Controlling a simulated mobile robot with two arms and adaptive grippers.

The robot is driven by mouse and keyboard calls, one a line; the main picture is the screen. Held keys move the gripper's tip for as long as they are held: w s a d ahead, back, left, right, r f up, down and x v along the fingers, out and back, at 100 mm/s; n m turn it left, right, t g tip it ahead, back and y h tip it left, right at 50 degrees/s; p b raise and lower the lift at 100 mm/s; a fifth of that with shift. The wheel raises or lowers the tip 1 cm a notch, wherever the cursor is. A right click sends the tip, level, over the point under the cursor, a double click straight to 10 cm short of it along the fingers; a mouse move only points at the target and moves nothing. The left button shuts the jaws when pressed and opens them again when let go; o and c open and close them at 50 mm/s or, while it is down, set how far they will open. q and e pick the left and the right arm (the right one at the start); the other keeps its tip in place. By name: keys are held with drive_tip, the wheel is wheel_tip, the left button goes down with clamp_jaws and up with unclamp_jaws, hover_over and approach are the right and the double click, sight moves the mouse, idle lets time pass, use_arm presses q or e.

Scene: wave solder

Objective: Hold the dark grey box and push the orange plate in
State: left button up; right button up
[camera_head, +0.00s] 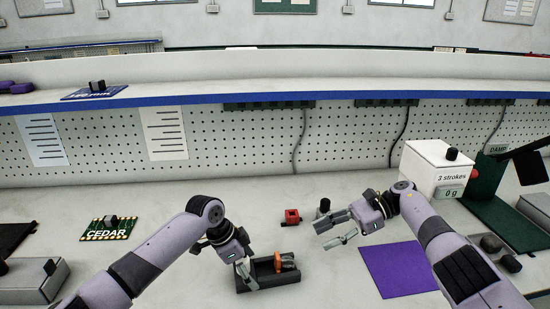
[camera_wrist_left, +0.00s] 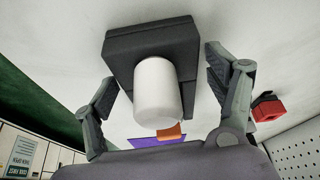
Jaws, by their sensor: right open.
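The dark grey box (camera_head: 262,279) lies on the bench at the front centre, below my left gripper. The orange plate (camera_head: 288,262) shows at its right end, partly standing out; a bit of it also shows in the left wrist view (camera_wrist_left: 171,132). My left gripper (camera_head: 243,270) is over the box's left end. In the left wrist view its fingers (camera_wrist_left: 160,84) are spread on either side of a white cylinder (camera_wrist_left: 158,92) in front of the box (camera_wrist_left: 150,42). Finger contact with the box is unclear. My right gripper (camera_head: 338,230) is open and empty, right of and behind the box.
A red block (camera_head: 291,217) and a small dark cylinder (camera_head: 324,206) stand behind the box. A purple mat (camera_head: 400,268) lies to the right, near a white scale box (camera_head: 437,165). A green CEDAR board (camera_head: 108,229) lies left. Bench space left of the box is partly covered by my arm.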

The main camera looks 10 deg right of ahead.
use_arm(q)
drive_tip(key=shift+o, duration=1.1)
drive_tip(key=shift+d+r, duration=0.1)
drive_tip(key=shift+r, duration=0.1)
drive_tip(key=shift+r, duration=0.5)
drive_tip(key=v, duration=1.1)
